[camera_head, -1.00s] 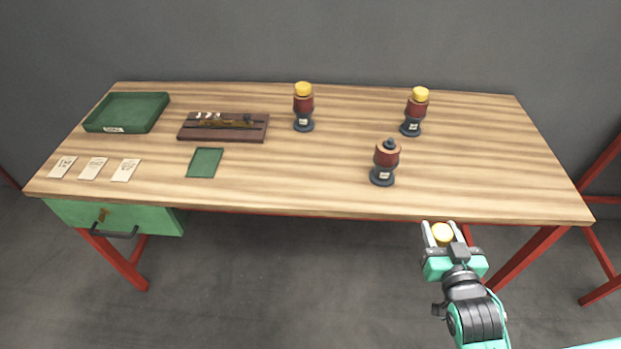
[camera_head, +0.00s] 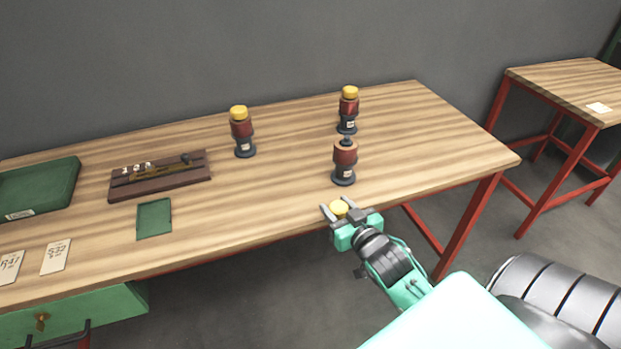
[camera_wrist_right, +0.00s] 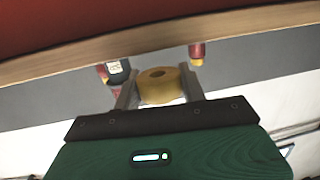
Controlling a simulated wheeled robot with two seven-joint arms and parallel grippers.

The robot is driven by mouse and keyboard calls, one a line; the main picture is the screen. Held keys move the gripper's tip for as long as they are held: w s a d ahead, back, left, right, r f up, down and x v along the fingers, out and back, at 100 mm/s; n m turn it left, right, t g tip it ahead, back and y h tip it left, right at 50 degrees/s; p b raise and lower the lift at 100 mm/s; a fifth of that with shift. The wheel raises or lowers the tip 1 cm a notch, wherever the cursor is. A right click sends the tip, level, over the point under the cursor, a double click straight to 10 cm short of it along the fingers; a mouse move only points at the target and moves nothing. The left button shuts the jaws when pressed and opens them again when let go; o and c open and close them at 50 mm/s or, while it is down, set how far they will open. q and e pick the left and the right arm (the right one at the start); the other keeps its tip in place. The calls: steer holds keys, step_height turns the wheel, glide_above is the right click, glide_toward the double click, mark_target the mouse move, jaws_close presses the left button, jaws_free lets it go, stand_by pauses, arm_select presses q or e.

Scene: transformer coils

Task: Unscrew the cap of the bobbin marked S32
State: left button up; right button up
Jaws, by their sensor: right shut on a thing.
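My right gripper (camera_head: 337,211) is shut on a yellow cap (camera_head: 340,208) at the table's front edge; the cap also shows between the fingers in the right wrist view (camera_wrist_right: 157,86). A bobbin without a cap (camera_head: 345,163) stands upright on the table just beyond this gripper, its dark threaded top bare. Two other bobbins still wear yellow caps: one at the left (camera_head: 242,133) and one at the back right (camera_head: 348,110). The labels on the bobbins are too small to read. My left gripper is not in view.
A dark rack (camera_head: 160,180) with small parts, a green tray (camera_head: 72,182) and a green mat (camera_head: 154,219) lie on the left of the wooden table (camera_head: 290,150). One paper card (camera_head: 56,257) reads S32. A second table (camera_head: 560,85) stands at the right.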

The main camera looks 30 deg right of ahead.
mark_target(312, 185)
steer(key=w, duration=0.5)
steer(key=w+d, duration=0.1)
steer(key=w, duration=0.2)
steer(key=shift+w, duration=0.35)
steer(key=w, duration=0.4)
steer(key=shift+w+d, duration=0.15)
steer(key=shift+d, duration=0.1)
steer(key=shift+f, duration=0.45)
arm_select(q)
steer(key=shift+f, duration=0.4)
arm_select(e)
steer(key=shift+f, duration=0.45)
steer(key=o, duration=0.8)
steer(key=shift+c, duration=0.2)
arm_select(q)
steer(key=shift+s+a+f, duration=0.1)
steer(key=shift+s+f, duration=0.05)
arm_select(e)
steer(key=shift+o, duration=1)
steer(key=shift+f, duration=0.1)
